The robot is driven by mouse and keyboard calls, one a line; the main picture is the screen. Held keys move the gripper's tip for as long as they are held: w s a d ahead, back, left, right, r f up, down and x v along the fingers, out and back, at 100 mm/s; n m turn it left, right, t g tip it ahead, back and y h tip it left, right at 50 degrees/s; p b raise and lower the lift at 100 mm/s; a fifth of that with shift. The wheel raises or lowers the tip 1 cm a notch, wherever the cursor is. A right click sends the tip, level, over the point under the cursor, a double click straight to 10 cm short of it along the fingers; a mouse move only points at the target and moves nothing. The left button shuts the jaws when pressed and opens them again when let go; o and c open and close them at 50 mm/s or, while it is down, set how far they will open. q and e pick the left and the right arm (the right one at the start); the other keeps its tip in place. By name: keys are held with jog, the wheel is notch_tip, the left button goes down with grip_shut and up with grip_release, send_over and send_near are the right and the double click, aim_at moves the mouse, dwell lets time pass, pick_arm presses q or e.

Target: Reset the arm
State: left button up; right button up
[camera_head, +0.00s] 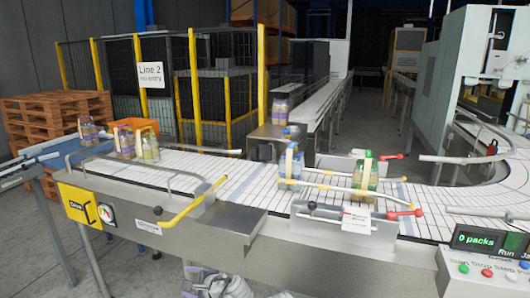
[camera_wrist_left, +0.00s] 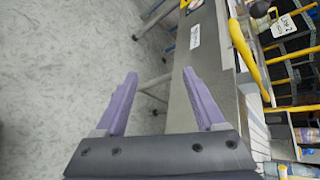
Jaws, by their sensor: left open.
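My left gripper (camera_wrist_left: 160,73) shows in the left wrist view with its two purple fingers wide apart. Nothing is between them. It hangs over the grey floor beside the metal side of the conveyor (camera_wrist_left: 211,60). My right gripper is not in view.
A blue bottle pack (camera_head: 290,168) and a green one (camera_head: 364,178) stand on the belt between guide rails. A control box (camera_head: 490,262) reading "0 packs" stands at the lower right.

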pick_arm(q)
jog(key=s+d+f+n+g+h, duration=0.4)
jog(key=s+d+f+n, duration=0.1)
jog(key=s+d, duration=0.2)
jog(key=s+d+f+n+g+h, duration=0.4)
jog(key=s+d, duration=0.4)
jog(key=s, duration=0.2)
notch_tip(320, 180, down, 2)
jog(key=shift+d+f+n, duration=0.25)
jog(key=shift+d+n, duration=0.05)
jog(key=shift+n, duration=0.5)
jog(key=shift+c, duration=0.3)
